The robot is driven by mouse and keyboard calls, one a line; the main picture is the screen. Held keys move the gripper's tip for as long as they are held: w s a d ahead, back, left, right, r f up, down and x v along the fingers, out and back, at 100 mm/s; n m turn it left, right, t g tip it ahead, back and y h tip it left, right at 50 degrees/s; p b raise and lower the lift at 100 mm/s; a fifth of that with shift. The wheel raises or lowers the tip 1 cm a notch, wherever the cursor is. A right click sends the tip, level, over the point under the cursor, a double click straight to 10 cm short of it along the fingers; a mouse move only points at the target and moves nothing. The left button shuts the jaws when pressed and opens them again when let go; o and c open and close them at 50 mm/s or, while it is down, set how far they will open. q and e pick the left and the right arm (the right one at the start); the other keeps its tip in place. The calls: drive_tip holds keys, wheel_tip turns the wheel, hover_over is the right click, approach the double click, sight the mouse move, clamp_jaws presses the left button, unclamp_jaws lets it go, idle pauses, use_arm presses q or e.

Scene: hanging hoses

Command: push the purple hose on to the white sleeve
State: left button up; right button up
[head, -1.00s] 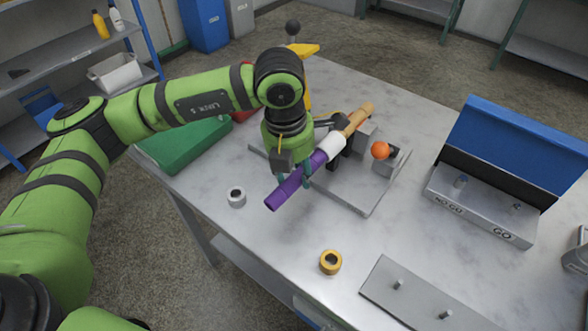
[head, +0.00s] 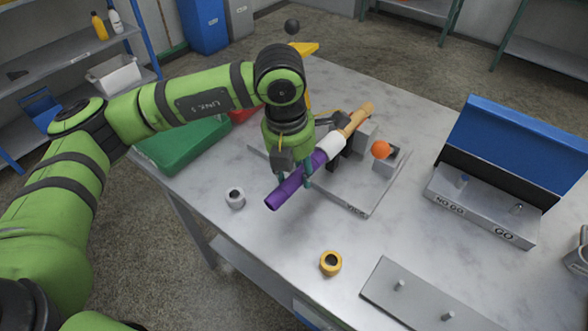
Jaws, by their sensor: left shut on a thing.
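The purple hose (head: 288,191) is a short tube held at a slant above the table. My left gripper (head: 292,174) is shut on it, with fingers on either side of the hose. The white sleeve (head: 329,147) sits in line with the hose at its upper right end. The hose's end meets or lies very close to the sleeve; I cannot tell whether it is over it. A tan rod (head: 357,118) runs on from the sleeve's far side, at the vise (head: 366,134) on a grey baseplate (head: 362,197). My right gripper is not in view.
A grey ring (head: 235,198) and a yellow ring (head: 331,263) lie on the table (head: 270,238). A green case (head: 185,148) is at left, a GO/NO GO stand (head: 480,215) and pegged plate (head: 420,297) at right.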

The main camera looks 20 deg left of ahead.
sight(295, 171)
use_arm(q)
drive_tip(key=shift+w+d+b, duration=0.3)
drive_tip(key=shift+w+b, duration=0.05)
drive_tip(key=shift+w, duration=0.15)
idle(0.5)
drive_tip(key=shift+w+r, duration=0.15)
drive_tip(key=o, duration=1.2)
drive_tip(key=shift+c, duration=0.2)
drive_tip(key=shift+o, duration=0.4)
drive_tip(key=shift+w+d, duration=0.1)
wheel_tip(295, 171, up, 12)
drive_tip(key=s, duration=0.1)
drive_tip(key=shift+s+a, duration=0.15)
drive_tip(key=shift+a, duration=0.25)
